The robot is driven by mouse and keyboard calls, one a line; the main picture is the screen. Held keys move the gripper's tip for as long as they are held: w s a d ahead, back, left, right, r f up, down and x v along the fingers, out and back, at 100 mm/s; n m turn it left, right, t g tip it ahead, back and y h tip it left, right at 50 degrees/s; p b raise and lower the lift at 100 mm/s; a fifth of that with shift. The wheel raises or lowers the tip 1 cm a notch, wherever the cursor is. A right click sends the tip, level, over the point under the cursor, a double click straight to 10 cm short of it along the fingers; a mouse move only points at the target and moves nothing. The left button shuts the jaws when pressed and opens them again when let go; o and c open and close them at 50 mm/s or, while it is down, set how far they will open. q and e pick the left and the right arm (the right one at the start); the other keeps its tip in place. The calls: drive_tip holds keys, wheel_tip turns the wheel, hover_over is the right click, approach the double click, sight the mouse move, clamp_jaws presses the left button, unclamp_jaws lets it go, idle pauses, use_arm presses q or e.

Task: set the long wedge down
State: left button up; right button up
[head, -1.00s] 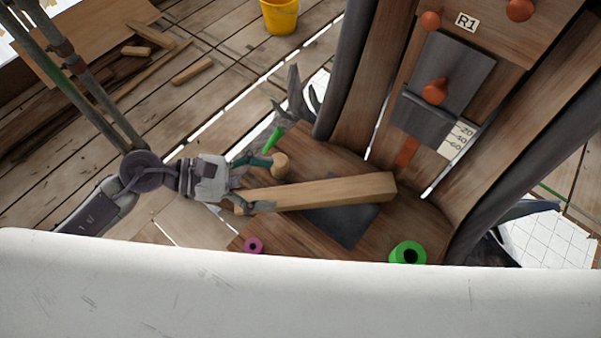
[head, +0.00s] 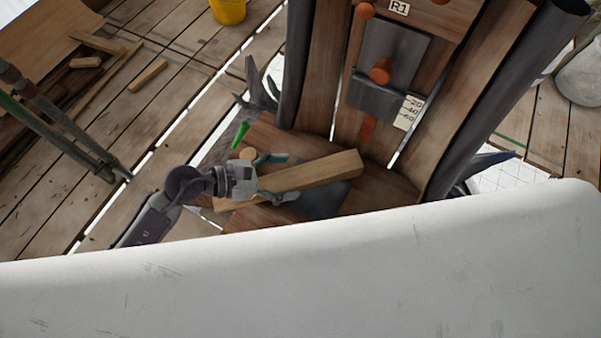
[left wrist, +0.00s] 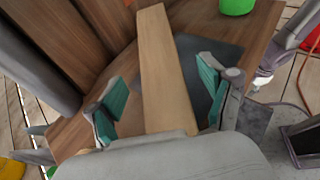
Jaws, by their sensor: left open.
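The long wedge (head: 318,172) is a pale wooden bar. It lies slantwise across the brown wooden floor of the spire, partly over a dark square plate (head: 325,203). My left gripper (head: 280,178) is open, with one teal-padded finger on each side of the wedge. In the left wrist view the wedge (left wrist: 165,70) runs between the open fingers (left wrist: 158,100), with gaps visible on both sides. Its near end is hidden there by the gripper body.
A post with orange knobs (head: 381,70), an R1 label and a scale plate (head: 408,112) stands behind the wedge. Dark ribs (head: 300,60) flank it. A green ring (left wrist: 237,5) lies near the wedge's far end. A white surface (head: 300,270) blocks the foreground.

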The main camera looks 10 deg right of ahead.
use_arm(q)
drive_tip(key=x, duration=0.2)
drive_tip(key=shift+w+d+f, duration=0.1)
drive_tip(key=shift+d, duration=0.3)
clamp_jaws()
drive_tip(key=shift+a+r, duration=0.1)
drive_tip(key=shift+r, duration=0.55)
wheel_tip(320, 180, up, 3)
drive_tip(key=shift+f, duration=0.1)
drive_tip(key=s+d+r, duration=0.7)
drive_tip(key=s+d, duration=0.1)
drive_tip(key=r+n+t+y, duration=0.1)
drive_tip(key=n+t, duration=0.2)
drive_tip(key=t, duration=0.1)
hover_over(296, 176)
drive_tip(key=w+a, duration=0.1)
drive_tip(key=a, duration=0.6)
drive_tip(key=w+a+r+n, duration=0.1)
drive_tip(key=a+r, duration=0.1)
drive_tip(key=a, duration=0.3)
drive_tip(key=w+a+r+n+t+y, duration=0.1)
drive_tip(key=a+r, duration=0.1)
drive_tip(key=a, duration=0.3)
drive_tip(key=w+a+r+t, duration=0.1)
drive_tip(key=a+r, duration=0.1)
drive_tip(key=a, duration=0.4)
drive_tip(key=shift+w+r+n, duration=0.35)
drive_tip(key=shift+n, duration=0.05)
